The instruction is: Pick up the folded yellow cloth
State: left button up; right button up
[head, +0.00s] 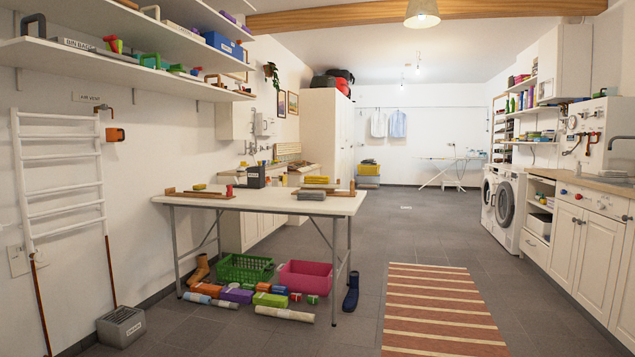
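A flat yellow item (317,180), which looks like a folded cloth, lies on the right half of the white table (255,203) in the head view. A grey flat item (311,196) lies just in front of it. A smaller yellow item (199,186) lies near the table's left end; I cannot tell what it is. Another yellow item (369,162) sits farther back by the tall cabinet, too small to make out. Neither of my grippers is in view.
A green crate (245,268), a pink basket (305,277), boots and several coloured rolls and boxes crowd the floor under and before the table. A striped rug (440,310) lies to the right. Washing machines (507,212) line the right wall. Grey floor between is open.

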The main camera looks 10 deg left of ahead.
aim_at(308, 179)
jog(key=i+l+z, duration=0.1)
jog(key=i+z, duration=0.25)
jog(key=i, duration=0.65)
jog(key=i+l, duration=0.1)
jog(key=i, duration=2.25)
jog(key=i+l+u, duration=0.1)
jog(key=i+u, duration=0.35)
jog(key=i+l+u, duration=0.25)
jog(key=i+u, duration=0.2)
jog(key=i+l+u, duration=0.7)
jog(key=l+u, duration=0.2)
